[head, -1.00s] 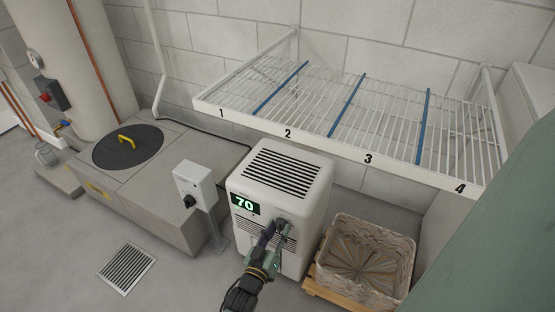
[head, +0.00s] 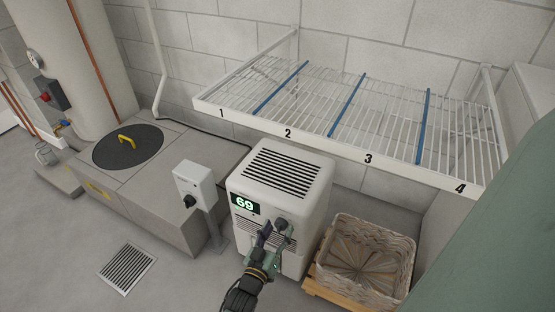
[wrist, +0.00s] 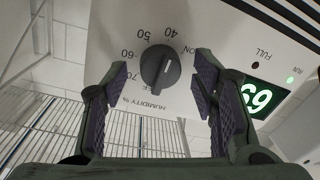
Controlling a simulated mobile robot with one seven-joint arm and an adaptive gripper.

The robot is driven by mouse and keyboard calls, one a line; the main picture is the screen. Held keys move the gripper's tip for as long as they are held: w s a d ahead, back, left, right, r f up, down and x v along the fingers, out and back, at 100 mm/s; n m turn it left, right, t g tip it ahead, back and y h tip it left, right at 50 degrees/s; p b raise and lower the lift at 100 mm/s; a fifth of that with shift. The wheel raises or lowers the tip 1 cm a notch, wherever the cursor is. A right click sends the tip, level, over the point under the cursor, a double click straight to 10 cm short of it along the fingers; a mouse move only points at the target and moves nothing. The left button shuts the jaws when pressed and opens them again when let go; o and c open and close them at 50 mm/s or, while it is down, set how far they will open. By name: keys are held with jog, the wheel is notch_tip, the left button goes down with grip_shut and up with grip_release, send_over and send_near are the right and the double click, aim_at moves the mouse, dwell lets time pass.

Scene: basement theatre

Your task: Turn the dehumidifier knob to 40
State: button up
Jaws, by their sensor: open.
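The white dehumidifier (head: 262,195) stands on the floor in the head view. My gripper (wrist: 162,80) is open, one finger on each side of the knob, with visible gaps. The knob (head: 281,223) is partly hidden in the head view.
A wicker basket (head: 335,252) on a wooden pallet stands close to the right of the dehumidifier. A grey switch box on a post (head: 194,184) stands to the left. A white wire shelf (head: 300,128) numbered 1 to 4 hangs above. Floor at lower left is clear, with a drain grate (head: 127,268).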

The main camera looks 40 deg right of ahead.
jog(key=v, duration=1.2)
